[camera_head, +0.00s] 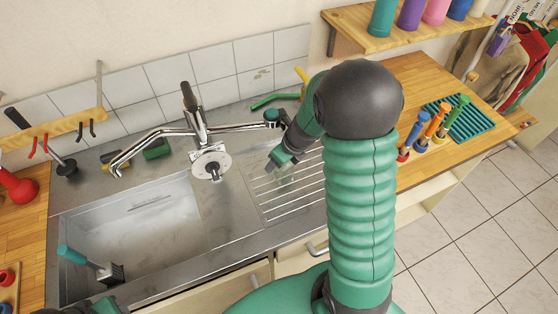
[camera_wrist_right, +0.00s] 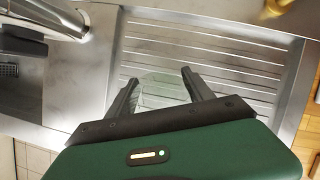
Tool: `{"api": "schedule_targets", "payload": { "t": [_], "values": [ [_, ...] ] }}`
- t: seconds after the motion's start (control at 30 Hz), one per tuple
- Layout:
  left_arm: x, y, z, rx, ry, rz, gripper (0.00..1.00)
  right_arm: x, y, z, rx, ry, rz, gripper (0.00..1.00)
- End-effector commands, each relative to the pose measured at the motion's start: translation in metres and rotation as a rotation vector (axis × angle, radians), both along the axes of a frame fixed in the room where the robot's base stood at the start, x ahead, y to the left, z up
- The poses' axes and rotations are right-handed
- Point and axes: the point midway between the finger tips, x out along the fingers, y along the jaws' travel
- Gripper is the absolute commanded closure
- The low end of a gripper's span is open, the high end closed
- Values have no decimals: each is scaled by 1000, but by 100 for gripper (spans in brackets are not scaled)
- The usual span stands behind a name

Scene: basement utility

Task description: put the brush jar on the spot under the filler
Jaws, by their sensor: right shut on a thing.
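A clear glass jar (camera_head: 285,176), which seems to be the brush jar, is at the ribbed drainboard (camera_head: 258,198) right of the sink. My right gripper (camera_head: 281,160) is shut on it; the right wrist view shows the glass (camera_wrist_right: 160,91) between the two fingers (camera_wrist_right: 163,92). I cannot tell if its base touches the drainboard. The chrome tap (camera_head: 196,128) has a long spout reaching left and an arm reaching right; which part is the filler is unclear. No marked spot is distinct. Part of my left arm (camera_head: 106,305) shows at the bottom edge; its fingers are hidden.
The sink basin (camera_head: 140,240) holds a teal-handled brush (camera_head: 76,256). A green sponge (camera_head: 156,149) lies behind the basin. Several colored-handled tools (camera_head: 433,125) stand on the wooden counter at right.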

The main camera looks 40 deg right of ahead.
Motion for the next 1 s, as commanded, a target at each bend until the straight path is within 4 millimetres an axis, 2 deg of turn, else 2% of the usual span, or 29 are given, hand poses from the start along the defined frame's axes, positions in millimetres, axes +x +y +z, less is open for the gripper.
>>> {"api": "schedule_targets", "payload": {
  "t": [0.03,0.07,0.23,0.27,0.4,0.43,0.77,0.87,1.0],
  "values": [
    [0,0,-8,0,-1,-1,64,0,-1,-14,1,1,-4,96],
    [0,0,-10,0,-1,-1,64,0,-1,-17,1,1,-5,96],
    [0,0,-7,0,0,0,64,1,1,-15,-3,1,-1,100],
    [0,0,-7,0,0,0,64,1,1,-15,-2,2,-1,38],
    [0,0,-7,0,0,0,64,0,2,-15,-3,1,0,20],
    [0,0,-7,0,0,0,64,0,2,-14,-3,1,0,18],
    [0,0,-5,0,0,0,64,-1,0,-10,-2,0,-1,18],
    [0,0,3,0,0,0,64,-6,0,6,-3,-1,0,18],
    [0,0,20,0,0,0,64,-19,-1,42,-5,-3,1,18]
  ]
}}
